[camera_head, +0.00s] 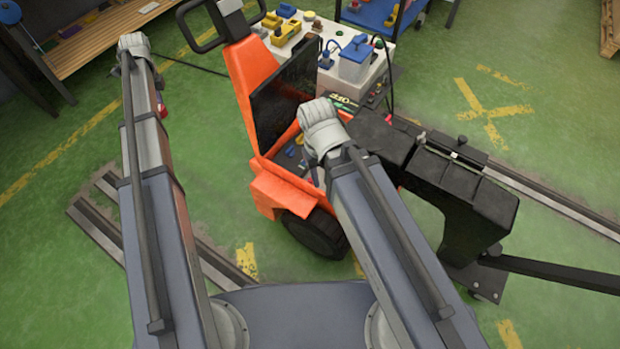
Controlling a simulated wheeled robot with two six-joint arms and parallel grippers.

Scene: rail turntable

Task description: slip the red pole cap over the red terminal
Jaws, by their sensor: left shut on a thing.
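A small red piece (162,109), which looks like the red pole cap, peeks out at the right edge of my left arm. My left gripper (160,98) is shut on it, mostly hidden behind my own arm. It hangs over green floor, well left of the orange truck (252,88). My right gripper is mostly hidden behind the right arm's wrist, in front of the truck's open bay (288,158); its fingers cannot be made out. Small blue and yellow parts show in the bay. I cannot make out the red terminal.
A white-topped cart (345,32) with yellow, blue and red parts stands behind the truck. A black machine arm (460,185) and a rail (560,200) lie to the right. A wooden bench (100,40) is at upper left.

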